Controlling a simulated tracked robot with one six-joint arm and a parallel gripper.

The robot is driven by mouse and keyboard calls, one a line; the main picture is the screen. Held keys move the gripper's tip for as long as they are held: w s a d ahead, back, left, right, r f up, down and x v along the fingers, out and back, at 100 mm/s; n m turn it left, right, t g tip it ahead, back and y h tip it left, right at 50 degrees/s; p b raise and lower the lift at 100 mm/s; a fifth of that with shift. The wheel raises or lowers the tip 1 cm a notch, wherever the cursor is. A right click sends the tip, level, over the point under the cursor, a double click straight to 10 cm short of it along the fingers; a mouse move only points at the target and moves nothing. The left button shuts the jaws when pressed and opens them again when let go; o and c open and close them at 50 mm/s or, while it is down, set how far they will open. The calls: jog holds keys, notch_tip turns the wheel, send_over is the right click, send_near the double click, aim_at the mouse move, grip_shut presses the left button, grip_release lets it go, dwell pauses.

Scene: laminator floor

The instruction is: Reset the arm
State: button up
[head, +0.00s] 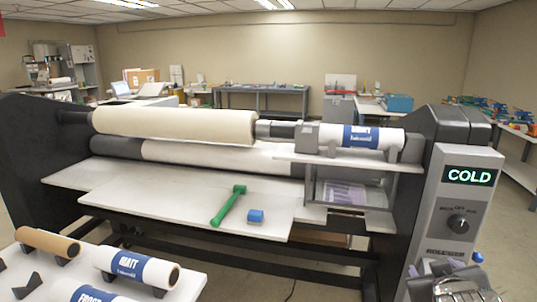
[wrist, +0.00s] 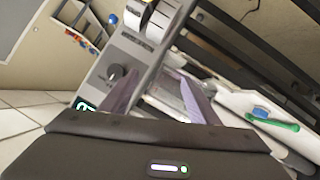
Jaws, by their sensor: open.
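My gripper (wrist: 160,90) shows in the wrist view, with its dark body along the bottom edge. Its two purplish fingers stand apart, with nothing seen held between them. In the head view a part of my arm shows at the lower right, in front of the laminator's control panel (head: 458,205). The wrist picture is tilted and looks toward the laminator (head: 420,150), its control panel and its front table. The fingers appear clear of these things.
A green tool (head: 229,206) and a blue block (head: 256,216) lie on the laminator's front table (head: 130,195). A MATT roll (head: 362,137) rests on the right shelf. More rolls (head: 135,267) lie on a white table at lower left. Floor (wrist: 30,118) shows at left.

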jog(key=s+a+f+g+y, duration=0.2)
jog(key=s+a, duration=0.4)
jog(key=a, duration=0.5)
jog(key=s+a+f+g+y, duration=0.1)
jog(key=s+a+g+y, duration=0.2)
jog(key=s+a, duration=0.4)
jog(key=a, duration=0.4)
jog(key=shift+s+f+g+y, duration=0.25)
jog(key=shift+f+g+y, duration=0.05)
jog(key=shift+f+y, duration=0.1)
